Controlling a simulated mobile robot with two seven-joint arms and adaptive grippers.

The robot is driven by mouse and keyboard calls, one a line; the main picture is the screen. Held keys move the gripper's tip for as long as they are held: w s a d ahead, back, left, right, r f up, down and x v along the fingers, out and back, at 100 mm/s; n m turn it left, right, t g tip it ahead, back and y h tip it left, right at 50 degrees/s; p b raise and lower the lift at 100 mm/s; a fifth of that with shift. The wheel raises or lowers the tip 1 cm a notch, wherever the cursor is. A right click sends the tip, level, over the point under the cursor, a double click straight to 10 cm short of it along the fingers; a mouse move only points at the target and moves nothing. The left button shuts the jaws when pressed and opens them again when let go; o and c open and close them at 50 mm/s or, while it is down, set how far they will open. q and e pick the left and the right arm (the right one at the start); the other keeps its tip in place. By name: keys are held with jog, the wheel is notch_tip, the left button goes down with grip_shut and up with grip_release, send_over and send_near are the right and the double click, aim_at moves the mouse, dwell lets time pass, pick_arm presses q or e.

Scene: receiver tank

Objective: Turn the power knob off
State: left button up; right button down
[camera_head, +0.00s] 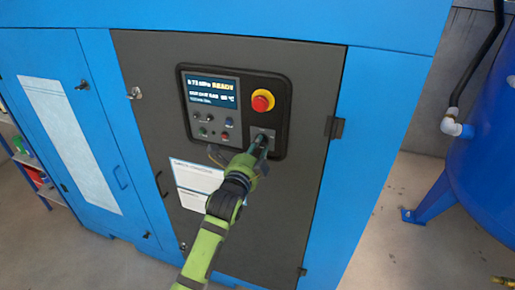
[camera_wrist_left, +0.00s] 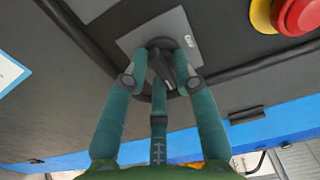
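The power knob (camera_wrist_left: 167,68) is a dark rotary knob on a small grey plate (camera_wrist_left: 135,42), at the lower right of the control panel (camera_head: 184,85). My left gripper (camera_head: 264,140) is at this plate in the head view and hides most of the knob. In the left wrist view, the three teal fingers of the left gripper (camera_wrist_left: 165,70) converge on the knob, one on each side and one below. The side fingertips appear closed on it. The exact contact and the knob's pointer direction are hard to make out. My right gripper is in neither view.
A red emergency button on a yellow collar (camera_head: 262,101) sits just above the knob, close to the fingers. A lit display (camera_head: 212,91) reads READY. Small buttons (camera_head: 210,125) are below it. A door hinge (camera_head: 337,128) juts out right of the panel. A blue tank (camera_head: 485,165) stands at right.

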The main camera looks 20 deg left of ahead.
pick_arm(q)
jog(key=shift+f, duration=0.1)
grip_shut()
jog(key=shift+n, duration=0.3)
jog(key=shift+s+d+n+p, duration=0.15)
jog(key=shift+n+p, duration=1.2)
jog(key=shift+n, duration=2.95)
jog(key=shift+w+d+n+p, duration=0.15)
jog(key=shift+n+p, duration=1.15)
jog(key=shift+n, duration=3)
jog(key=shift+s, duration=0.1)
jog(key=o, duration=0.7)
grip_release()
jog(key=shift+o, duration=0.2)
